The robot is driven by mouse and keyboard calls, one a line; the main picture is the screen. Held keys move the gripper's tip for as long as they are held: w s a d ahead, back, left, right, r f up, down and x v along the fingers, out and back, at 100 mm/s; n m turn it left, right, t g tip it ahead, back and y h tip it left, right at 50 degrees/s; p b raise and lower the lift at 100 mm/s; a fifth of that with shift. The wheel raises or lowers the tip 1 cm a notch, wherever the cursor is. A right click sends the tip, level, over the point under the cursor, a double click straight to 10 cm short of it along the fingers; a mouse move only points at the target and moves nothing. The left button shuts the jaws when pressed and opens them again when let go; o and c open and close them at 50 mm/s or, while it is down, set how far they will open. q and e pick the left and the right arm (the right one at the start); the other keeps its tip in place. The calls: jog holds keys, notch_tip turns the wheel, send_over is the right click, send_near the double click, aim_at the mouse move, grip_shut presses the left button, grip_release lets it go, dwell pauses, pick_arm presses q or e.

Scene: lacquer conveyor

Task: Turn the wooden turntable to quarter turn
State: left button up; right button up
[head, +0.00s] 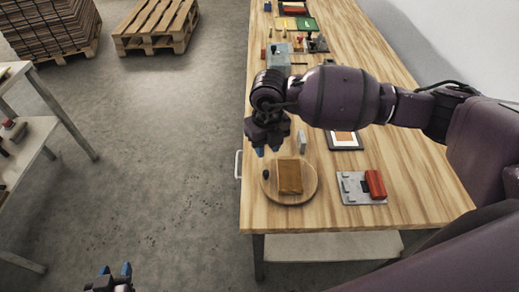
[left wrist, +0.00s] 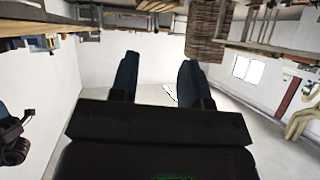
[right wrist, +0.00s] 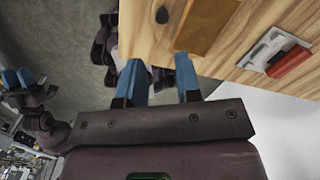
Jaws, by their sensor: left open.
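The round wooden turntable (head: 270,189) lies near the table's front left edge in the head view. A brown block (head: 290,176) sits on it, and a small dark knob (head: 266,174) stands near its left rim. The knob (right wrist: 161,18) and block (right wrist: 208,26) also show at the top of the right wrist view. My right gripper (head: 268,151) is just beyond the turntable, fingers apart, empty, and not visibly touching the knob. My left gripper (head: 115,271) is open and empty, low over the floor at the bottom left.
A grey plate with a red block (head: 376,184) lies right of the turntable. A small grey upright piece (head: 302,140) and a dark-framed panel (head: 344,141) lie beyond it. A white handle (head: 238,165) sticks out at the table's left edge.

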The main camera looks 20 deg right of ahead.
aim_at(266, 172)
notch_tip(266, 172, down, 2)
jog(key=shift+f, duration=0.1)
notch_tip(266, 172, down, 7)
jog(key=shift+r+p, duration=0.15)
jog(key=shift+p, duration=0.3)
jog(key=shift+f, duration=0.85)
pick_arm(q)
jog(key=shift+s+a+f+g, duration=0.1)
jog(key=shift+s+g, duration=0.05)
jog(key=shift+s, duration=0.4)
jog(key=shift+s+a+f+g, duration=0.1)
jog(key=shift+s+g, duration=0.05)
jog(key=shift+s, duration=0.35)
pick_arm(e)
grip_shut()
